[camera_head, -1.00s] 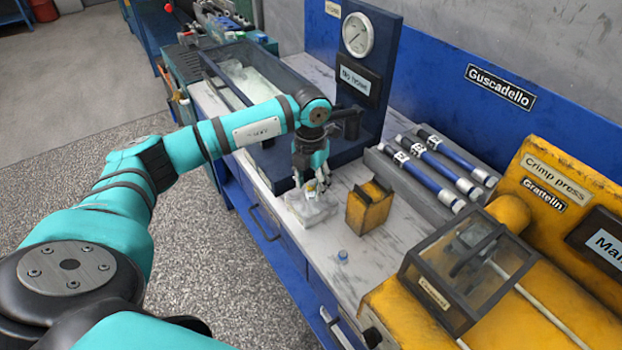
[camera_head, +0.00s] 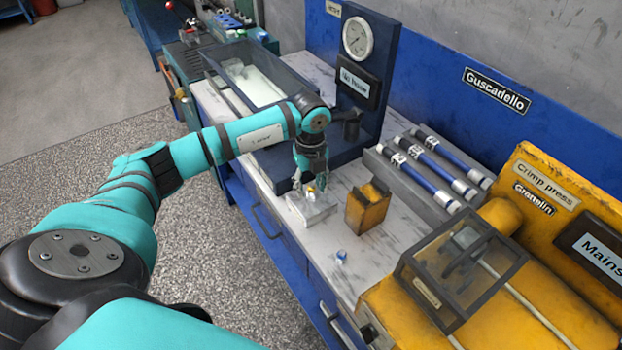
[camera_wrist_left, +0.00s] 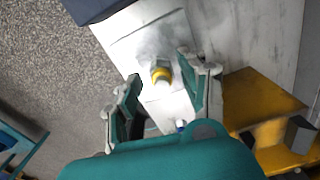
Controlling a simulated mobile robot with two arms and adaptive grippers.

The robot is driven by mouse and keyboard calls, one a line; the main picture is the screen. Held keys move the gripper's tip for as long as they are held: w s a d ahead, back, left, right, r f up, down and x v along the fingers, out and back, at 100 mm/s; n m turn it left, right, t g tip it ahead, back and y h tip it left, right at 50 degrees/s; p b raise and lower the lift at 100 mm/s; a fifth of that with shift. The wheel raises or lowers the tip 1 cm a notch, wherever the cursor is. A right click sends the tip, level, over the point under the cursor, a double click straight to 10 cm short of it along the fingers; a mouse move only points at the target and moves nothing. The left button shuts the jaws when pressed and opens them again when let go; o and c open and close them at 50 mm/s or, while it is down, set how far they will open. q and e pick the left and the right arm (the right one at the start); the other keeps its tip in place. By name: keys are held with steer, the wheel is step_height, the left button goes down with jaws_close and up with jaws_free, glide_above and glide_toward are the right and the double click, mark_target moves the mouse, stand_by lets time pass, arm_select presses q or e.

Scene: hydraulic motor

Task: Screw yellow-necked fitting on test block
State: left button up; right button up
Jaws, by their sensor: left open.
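The test block (camera_head: 316,210) is a pale metal block on the worktop, left of a small yellow box. The yellow-necked fitting (camera_head: 311,190) stands on top of it. In the left wrist view the fitting (camera_wrist_left: 161,74) shows a yellow ring and a pale metal top, and it lies between and beyond the fingertips. My left gripper (camera_head: 311,183) is right above the block, pointing down. In the wrist view its two fingers (camera_wrist_left: 163,85) are spread apart with nothing between them in contact. How far the fitting is threaded in cannot be told. My right gripper is not in view.
A small yellow box (camera_head: 368,207) stands just right of the block. A small blue-and-white part (camera_head: 341,256) lies on the worktop in front. The gauge stand (camera_head: 362,95) rises close behind my gripper. Blue hoses (camera_head: 436,165) and the yellow crimp press (camera_head: 560,220) fill the right.

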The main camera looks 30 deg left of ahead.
arm_select(q)
steer(key=shift+n, duration=0.8)
steer(key=shift+w+d+f, duration=0.1)
steer(key=shift+f, duration=0.05)
jaws_close()
steer(key=m+b, duration=0.1)
steer(key=m, duration=0.1)
steer(key=shift+f+m, duration=0.15)
steer(key=shift+m, duration=0.25)
steer(key=m, duration=0.2)
steer(key=shift+m+b, duration=0.4)
